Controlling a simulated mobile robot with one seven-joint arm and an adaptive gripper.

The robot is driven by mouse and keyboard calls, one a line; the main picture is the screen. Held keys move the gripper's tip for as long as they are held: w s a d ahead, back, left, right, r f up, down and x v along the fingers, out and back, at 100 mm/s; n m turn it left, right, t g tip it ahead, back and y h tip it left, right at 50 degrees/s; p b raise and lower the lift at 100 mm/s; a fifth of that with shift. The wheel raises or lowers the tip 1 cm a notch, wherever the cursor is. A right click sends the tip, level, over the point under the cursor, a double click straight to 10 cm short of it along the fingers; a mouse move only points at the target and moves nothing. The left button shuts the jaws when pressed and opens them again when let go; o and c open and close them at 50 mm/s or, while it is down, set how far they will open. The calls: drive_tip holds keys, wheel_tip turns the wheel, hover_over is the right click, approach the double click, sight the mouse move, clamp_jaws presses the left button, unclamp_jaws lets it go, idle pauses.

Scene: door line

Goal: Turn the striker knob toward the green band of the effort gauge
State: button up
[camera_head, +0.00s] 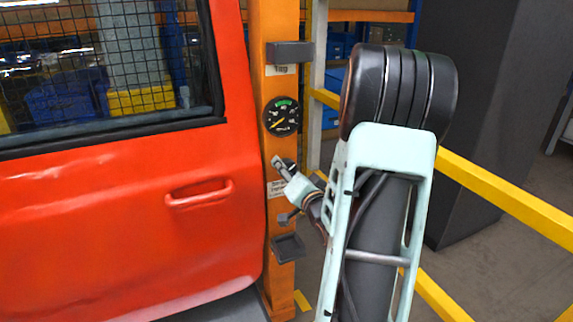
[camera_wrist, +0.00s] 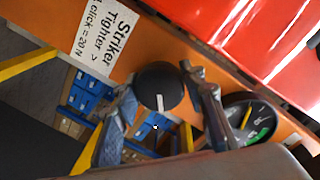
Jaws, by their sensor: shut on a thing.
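The striker knob (camera_wrist: 157,86) is round and black with a white pointer line, mounted on the orange post (camera_head: 284,205). In the wrist view the fingers of my gripper (camera_wrist: 159,84) are on either side of it, shut on it. In the head view my gripper (camera_head: 281,166) is at the post below the gauge and partly covers the knob. The effort gauge (camera_head: 282,117) is a black dial with a green band at its top; its yellow needle points to the lower left, outside the band. The gauge also shows in the wrist view (camera_wrist: 247,118), partly cut off by my gripper.
A label (camera_wrist: 104,38) beside the knob reads "Striker", "Tighter >" and "1 click = 20 N". The red door (camera_head: 120,220) with its handle (camera_head: 199,194) is left of the post. Dark brackets (camera_head: 289,52) (camera_head: 287,248) stick out above and below. A yellow rail (camera_head: 500,190) runs right.

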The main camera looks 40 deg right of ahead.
drive_tip(key=shift+m+p, duration=0.3)
drive_tip(key=shift+m, duration=0.3)
drive_tip(key=o, duration=1.2)
drive_tip(key=shift+s, duration=0.1)
drive_tip(key=v, duration=0.7)
drive_tip(key=shift+s+r, duration=0.1)
drive_tip(key=shift+s, duration=0.1)
